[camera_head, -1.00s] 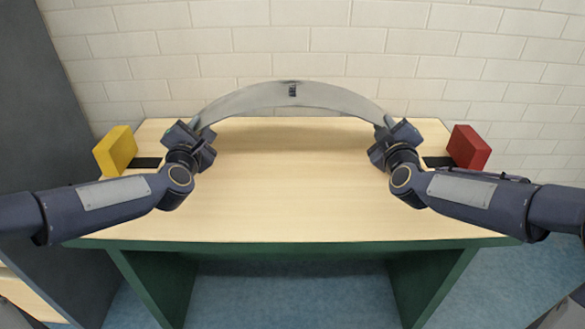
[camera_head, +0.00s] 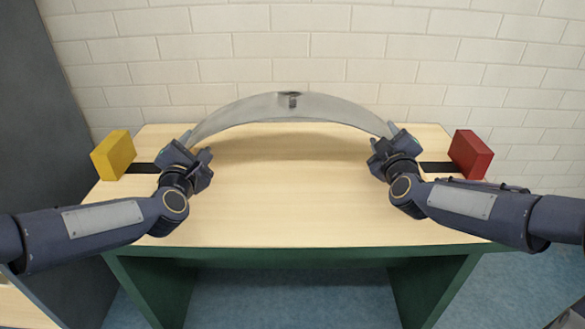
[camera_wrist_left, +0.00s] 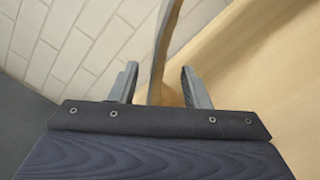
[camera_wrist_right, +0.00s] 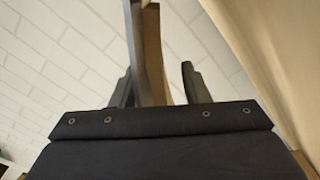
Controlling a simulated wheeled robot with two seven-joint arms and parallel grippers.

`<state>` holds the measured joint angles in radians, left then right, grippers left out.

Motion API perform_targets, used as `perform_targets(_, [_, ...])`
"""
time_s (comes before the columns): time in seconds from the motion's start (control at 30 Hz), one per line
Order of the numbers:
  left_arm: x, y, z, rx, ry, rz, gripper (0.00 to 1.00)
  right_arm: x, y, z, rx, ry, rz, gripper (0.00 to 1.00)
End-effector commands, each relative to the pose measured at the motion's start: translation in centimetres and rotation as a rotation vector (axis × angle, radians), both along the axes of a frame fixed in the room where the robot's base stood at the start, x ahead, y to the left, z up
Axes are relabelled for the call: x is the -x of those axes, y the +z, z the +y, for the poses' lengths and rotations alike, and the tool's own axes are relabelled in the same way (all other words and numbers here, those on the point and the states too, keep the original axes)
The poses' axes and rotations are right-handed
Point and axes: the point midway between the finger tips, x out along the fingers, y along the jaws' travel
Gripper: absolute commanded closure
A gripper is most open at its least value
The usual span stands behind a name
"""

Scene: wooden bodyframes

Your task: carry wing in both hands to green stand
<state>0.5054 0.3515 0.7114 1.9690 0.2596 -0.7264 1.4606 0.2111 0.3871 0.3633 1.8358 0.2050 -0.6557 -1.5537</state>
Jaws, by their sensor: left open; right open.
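The wing (camera_head: 262,107) is a long, thin, grey arched piece standing over the back of a wooden tabletop with green sides (camera_head: 300,256). A small dark fitting sits at its crown. My left gripper (camera_head: 196,146) is open at the wing's left end; in the left wrist view the wing (camera_wrist_left: 161,45) lies between its fingers, with gaps on both sides. My right gripper (camera_head: 382,137) is open at the right end; in the right wrist view the wing (camera_wrist_right: 151,50) lies between the fingers, nearer the left one. No separate green stand can be told apart.
A yellow block (camera_head: 113,156) stands at the table's left edge and a red block (camera_head: 470,155) at its right edge, both beside dark strips. A white brick wall (camera_head: 300,45) is close behind. A dark grey panel (camera_head: 35,110) stands at left. The tabletop's middle is clear.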

Motion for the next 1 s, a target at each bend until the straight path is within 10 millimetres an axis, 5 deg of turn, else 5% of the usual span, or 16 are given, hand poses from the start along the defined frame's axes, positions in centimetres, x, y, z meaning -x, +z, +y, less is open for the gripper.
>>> perform_targets(0.3, [6.5, 0.1, 0.0, -0.003, 0.001, -0.001, 0.57, 0.0, 0.0, 0.0, 0.000, 0.000, 0.000, 0.58])
perform_targets(0.57, [8.3, 0.0, 0.0, 0.001, 0.000, 0.000, 0.57, 0.4, 0.0, 0.0, 0.001, 0.000, 0.000, 0.58])
perform_targets(1.0, [8.3, 0.0, 0.0, 0.001, -0.001, 0.001, 0.57, 8.7, 0.1, 0.0, 0.002, 0.000, -0.003, 0.58])
